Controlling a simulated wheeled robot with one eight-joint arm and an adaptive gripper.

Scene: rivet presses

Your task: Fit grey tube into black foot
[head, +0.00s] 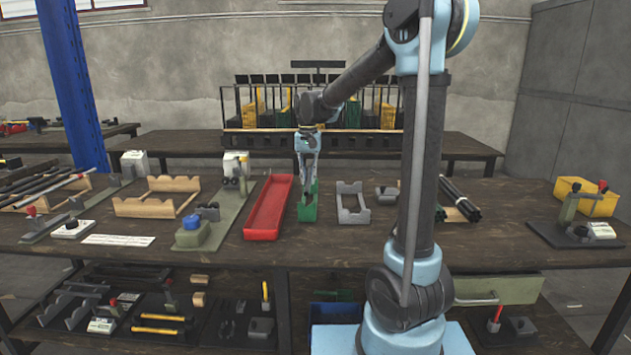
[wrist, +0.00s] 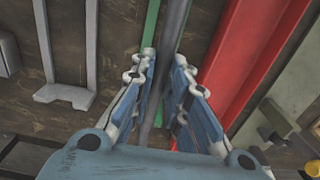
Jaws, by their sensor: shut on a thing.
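My gripper (head: 307,188) is low over a narrow green tray (head: 308,211) in the middle of the table. In the wrist view its two fingers (wrist: 165,62) stand either side of a grey tube (wrist: 173,32) and are shut on it. The tube runs up out of the top of that view; its lower end is hidden behind the fingers and palm. A strip of the green tray shows beside the tube. I cannot surely identify the black foot; a small dark grey block (head: 386,193) sits right of the grey cradle and may be it.
A long red tray (head: 269,207) lies just left of the green tray. A grey cradle (head: 352,216) stands just right of it. Dark tubes (head: 463,199) lie further right. A wooden cradle (head: 157,207) and a green-based press (head: 197,233) stand left. Bare tabletop lies in front.

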